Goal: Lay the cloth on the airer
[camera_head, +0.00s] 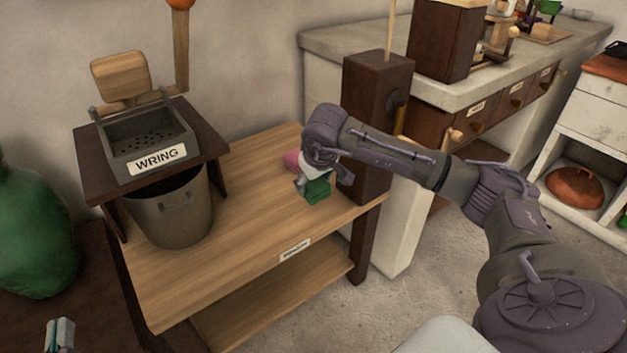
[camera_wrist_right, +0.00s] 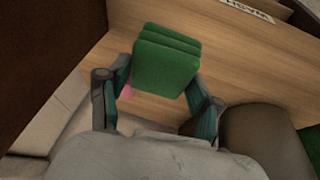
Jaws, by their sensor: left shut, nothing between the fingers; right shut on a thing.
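The cloth looks like a green folded stack (camera_head: 317,190) at the right end of the wooden table. My right gripper (camera_head: 308,182) is shut on it; in the right wrist view the cloth (camera_wrist_right: 167,62) sits between the two fingers. I cannot tell whether the cloth touches the tabletop. I cannot make out an airer for certain in either view.
The wooden table (camera_head: 245,215) has clear room in its middle. A grey box marked WRING (camera_head: 150,140) stands over a metal bucket (camera_head: 172,212) on the left. A pink thing (camera_head: 291,160) lies behind my right gripper. A dark wooden post (camera_head: 372,125) rises beside it.

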